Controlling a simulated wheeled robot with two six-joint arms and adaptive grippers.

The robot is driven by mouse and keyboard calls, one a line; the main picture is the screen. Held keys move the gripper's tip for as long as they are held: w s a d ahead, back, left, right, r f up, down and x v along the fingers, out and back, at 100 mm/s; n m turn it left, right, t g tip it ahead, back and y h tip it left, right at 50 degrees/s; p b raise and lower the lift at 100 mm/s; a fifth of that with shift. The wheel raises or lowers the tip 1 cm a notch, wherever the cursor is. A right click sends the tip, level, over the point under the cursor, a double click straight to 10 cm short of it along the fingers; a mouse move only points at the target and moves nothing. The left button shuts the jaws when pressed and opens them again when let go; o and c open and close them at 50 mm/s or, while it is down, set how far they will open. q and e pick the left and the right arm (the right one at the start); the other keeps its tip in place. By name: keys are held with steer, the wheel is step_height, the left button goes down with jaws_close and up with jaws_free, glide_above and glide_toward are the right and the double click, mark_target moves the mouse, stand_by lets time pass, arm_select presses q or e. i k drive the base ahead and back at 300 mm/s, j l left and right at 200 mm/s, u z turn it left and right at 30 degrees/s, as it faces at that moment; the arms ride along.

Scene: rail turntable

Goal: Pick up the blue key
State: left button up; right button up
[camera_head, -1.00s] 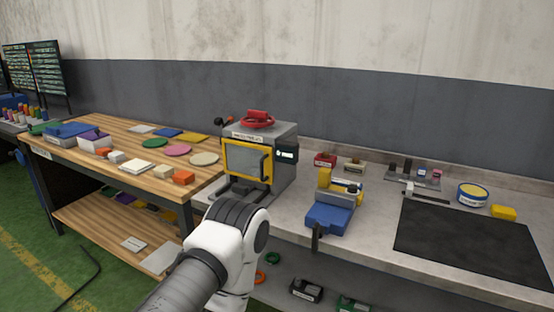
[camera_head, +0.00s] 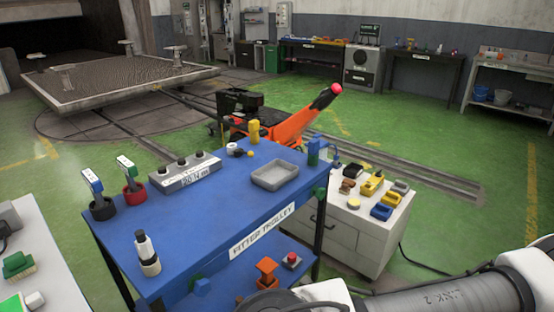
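I cannot clearly make out a key. A blue-and-white tag-like piece (camera_head: 92,181) stands upright in a black round holder (camera_head: 103,208) at the left end of the blue fitter trolley (camera_head: 215,225); whether it is the blue key I cannot tell. A similar green-and-white piece (camera_head: 125,165) stands in a red round holder (camera_head: 134,193) beside it. Part of my arm crosses the bottom right. Neither of my grippers shows.
The trolley top also holds a grey box with knobs (camera_head: 185,173), a grey tray (camera_head: 275,175) and a black-and-white bottle (camera_head: 147,253). A white cabinet (camera_head: 350,225) with small coloured items stands to its right. Green floor is open beyond.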

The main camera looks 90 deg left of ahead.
mark_target(95, 182)
steer(key=u, duration=3.95)
steer(key=z, duration=4.95)
steer(key=u, duration=4.95)
